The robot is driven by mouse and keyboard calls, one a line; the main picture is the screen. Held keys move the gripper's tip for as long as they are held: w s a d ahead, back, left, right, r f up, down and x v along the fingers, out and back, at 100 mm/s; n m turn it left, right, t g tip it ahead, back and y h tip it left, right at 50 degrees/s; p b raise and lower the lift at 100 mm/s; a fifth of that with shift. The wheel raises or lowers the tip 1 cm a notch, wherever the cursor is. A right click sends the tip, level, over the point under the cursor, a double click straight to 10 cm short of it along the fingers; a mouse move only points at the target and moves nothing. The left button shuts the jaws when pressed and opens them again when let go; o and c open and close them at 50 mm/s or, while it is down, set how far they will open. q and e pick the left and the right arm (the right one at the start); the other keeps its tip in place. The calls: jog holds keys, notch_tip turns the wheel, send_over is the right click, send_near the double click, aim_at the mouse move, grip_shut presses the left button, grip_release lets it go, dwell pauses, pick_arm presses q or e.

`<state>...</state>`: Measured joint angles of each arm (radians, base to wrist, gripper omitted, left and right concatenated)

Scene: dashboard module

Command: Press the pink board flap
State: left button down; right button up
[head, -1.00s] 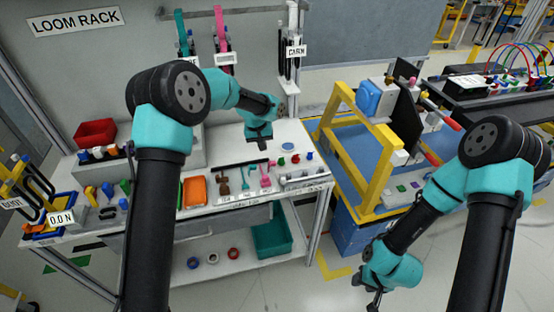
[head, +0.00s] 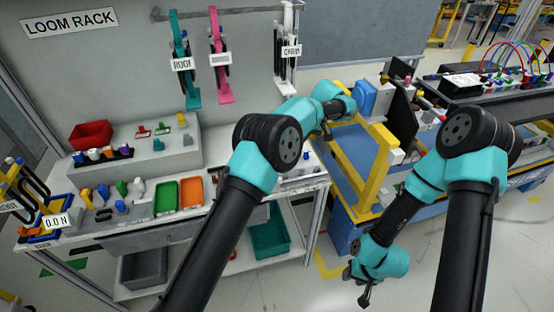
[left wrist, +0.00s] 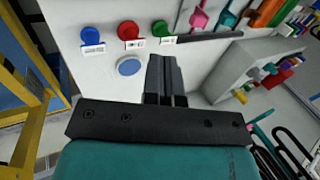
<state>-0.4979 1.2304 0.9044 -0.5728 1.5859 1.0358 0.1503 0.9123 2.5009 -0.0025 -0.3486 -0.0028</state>
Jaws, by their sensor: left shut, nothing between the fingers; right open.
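Several pink things show, and I cannot tell which is the board flap. A black upright panel (head: 403,113) stands in a yellow frame (head: 384,165). My left gripper (head: 327,132) is over the bench's right end, beside the yellow frame. Its fingers (left wrist: 165,78) are shut and empty in the left wrist view. My right gripper (head: 365,296) is open and empty, pointing down over the floor in front of the blue cart.
Blue (left wrist: 91,36), red (left wrist: 129,31) and green (left wrist: 160,28) knobs and a blue disc (left wrist: 130,67) are near my left fingers. A teal strap (head: 184,60) hangs beside the pink one. Bins and small parts fill the bench's left side.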

pick_arm(q)
jog(key=shift+f, duration=0.15)
jog(key=x, duration=0.9)
jog(key=shift+a+f, duration=0.15)
jog(key=shift+a, duration=0.1)
jog(key=a, duration=0.1)
jog(key=s+a, duration=0.1)
jog(key=shift+a, duration=0.35)
jog(key=shift+s+a+r, duration=0.2)
jog(key=shift+a, duration=0.35)
